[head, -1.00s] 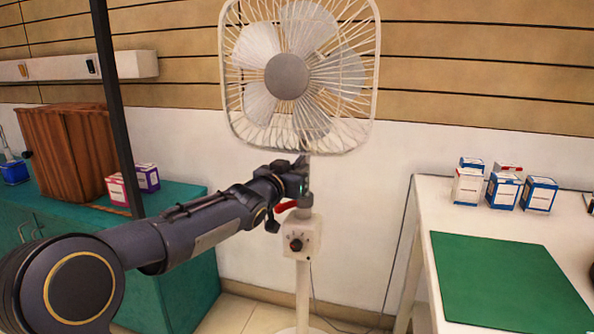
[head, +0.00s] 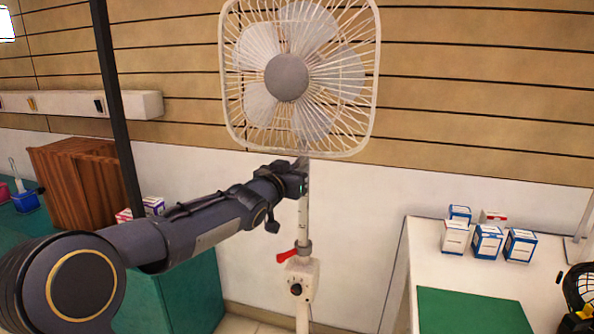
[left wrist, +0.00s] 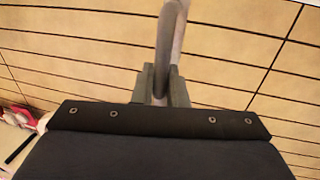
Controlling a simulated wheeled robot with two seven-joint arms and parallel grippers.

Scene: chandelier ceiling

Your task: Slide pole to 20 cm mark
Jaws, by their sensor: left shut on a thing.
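The white standing fan (head: 287,77) is in the middle of the head view. Its inner pole (head: 303,215) shows below the head, with small dark marks too small to read. My left gripper (head: 300,178) is shut on the pole just under the fan head. In the left wrist view the pole (left wrist: 172,35) rises from between the finger pads (left wrist: 160,85). Below the gripper, apart from it, are the grey collar with the red lever (head: 287,257) and the white control box (head: 298,287) with a dark knob.
A white table (head: 408,270) with several small boxes (head: 487,242) and a green mat (head: 470,312) stands at right. A teal cabinet (head: 185,300) with a wooden box (head: 80,180) stands at left. A dark vertical post (head: 115,110) crosses the left side.

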